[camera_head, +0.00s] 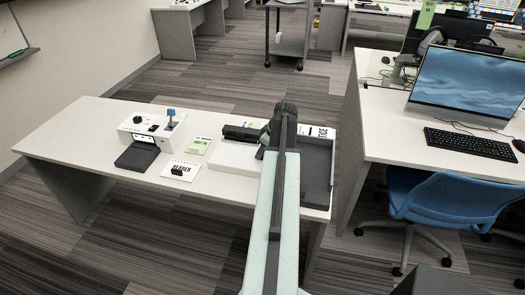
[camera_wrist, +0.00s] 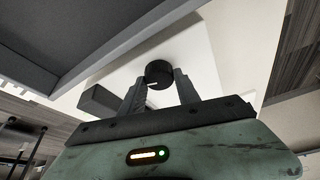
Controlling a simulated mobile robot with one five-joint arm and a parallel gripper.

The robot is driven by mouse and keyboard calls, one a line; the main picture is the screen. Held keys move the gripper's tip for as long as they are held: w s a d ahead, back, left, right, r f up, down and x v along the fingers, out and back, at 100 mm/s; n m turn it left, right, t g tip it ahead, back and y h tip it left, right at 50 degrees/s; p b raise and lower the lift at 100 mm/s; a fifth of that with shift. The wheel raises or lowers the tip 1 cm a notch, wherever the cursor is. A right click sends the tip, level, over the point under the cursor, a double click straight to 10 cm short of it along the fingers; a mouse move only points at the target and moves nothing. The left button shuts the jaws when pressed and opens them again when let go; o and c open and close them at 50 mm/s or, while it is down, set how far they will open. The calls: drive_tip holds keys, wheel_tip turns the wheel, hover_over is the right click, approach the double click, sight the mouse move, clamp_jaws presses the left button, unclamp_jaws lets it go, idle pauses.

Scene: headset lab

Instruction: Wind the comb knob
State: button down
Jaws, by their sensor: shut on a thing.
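In the wrist view, a round black knob (camera_wrist: 159,71) with a short white mark stands on a white unit (camera_wrist: 205,55). My gripper (camera_wrist: 159,80) has one dark finger on each side of the knob and is shut on it. In the head view, my gripper (camera_head: 268,142) is over the white unit (camera_head: 231,156) on the white table. The knob is hidden there behind my arm. A dark bar (camera_head: 241,133) lies along the back of the unit, and a black block (camera_wrist: 99,98) shows beside the knob in the wrist view.
A grey tray (camera_head: 318,185) sits on the table's right end (camera_head: 78,127). Left of my arm are a white control box (camera_head: 157,131), a green card (camera_head: 199,146) and a white "READER" card (camera_head: 180,170). A desk with a monitor (camera_head: 468,82) and a blue chair (camera_head: 441,195) stand right.

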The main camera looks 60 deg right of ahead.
drive_tip(key=m+h, duration=0.1)
drive_tip(key=m, duration=0.3)
drive_tip(key=shift+a+m+h, duration=0.2)
drive_tip(key=shift+m+h, duration=0.1)
drive_tip(key=shift+h, duration=0.1)
drive_tip(key=m, duration=0.2)
drive_tip(key=m+g+h, duration=0.1)
drive_tip(key=m, duration=0.1)
drive_tip(key=shift+g, duration=0.3)
drive_tip(key=m, duration=0.2)
drive_tip(key=m+g+h, duration=0.1)
drive_tip(key=m, duration=0.2)
drive_tip(key=shift+w+a, duration=0.1)
drive_tip(key=shift+w, duration=0.1)
drive_tip(key=shift+w+f+m+g+h, duration=0.15)
drive_tip(key=shift+m+g, duration=0.35)
drive_tip(key=shift+m, duration=0.6)
drive_tip(key=shift+s+r+m+g+h, duration=0.15)
drive_tip(key=shift+m+g, duration=0.35)
drive_tip(key=shift+m, duration=0.6)
drive_tip(key=shift+w+a+f, duration=0.1)
drive_tip(key=shift+w, duration=0.05)
drive_tip(key=c, duration=0.9)
unclamp_jaws()
